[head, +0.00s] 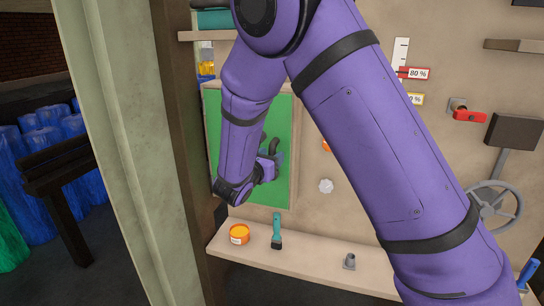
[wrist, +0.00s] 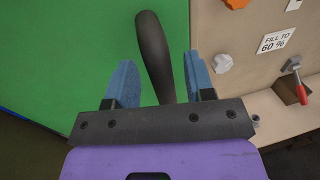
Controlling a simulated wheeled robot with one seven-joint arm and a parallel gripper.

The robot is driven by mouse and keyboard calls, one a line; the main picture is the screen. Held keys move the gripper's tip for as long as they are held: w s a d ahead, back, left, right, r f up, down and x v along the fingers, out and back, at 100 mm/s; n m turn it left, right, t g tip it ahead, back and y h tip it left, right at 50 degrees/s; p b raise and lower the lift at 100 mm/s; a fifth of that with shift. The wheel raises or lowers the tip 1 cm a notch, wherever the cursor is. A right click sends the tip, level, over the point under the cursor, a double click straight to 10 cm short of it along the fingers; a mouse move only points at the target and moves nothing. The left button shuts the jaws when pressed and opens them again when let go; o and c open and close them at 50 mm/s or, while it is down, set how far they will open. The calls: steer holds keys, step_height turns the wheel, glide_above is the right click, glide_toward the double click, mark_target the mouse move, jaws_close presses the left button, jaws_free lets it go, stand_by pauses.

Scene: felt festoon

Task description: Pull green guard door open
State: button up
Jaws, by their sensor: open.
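The green guard door (head: 279,135) is a flat panel in a pale frame on the wall, partly hidden behind my purple arm in the head view. It fills the upper left of the wrist view (wrist: 75,50). A dark upright handle (wrist: 154,55) stands near the door's right edge; its top also shows in the head view (head: 272,146). My gripper (wrist: 160,85) is open, with one blue finger on each side of the handle's lower part. Gaps show between the handle and both fingers. In the head view my gripper (head: 275,160) is at the door's lower middle.
Below the door, a ledge (head: 310,268) holds an orange tin (head: 240,235), a teal-handled tool (head: 277,230) and a grey fitting (head: 349,261). A white knob (head: 326,186) is right of the door. A post (head: 122,150) stands at left. A handwheel (head: 492,207) is at right.

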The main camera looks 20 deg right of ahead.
steer(key=shift+w+d, duration=0.35)
steer(key=shift+d, duration=0.05)
jaws_close()
steer(key=shift+a, duration=0.1)
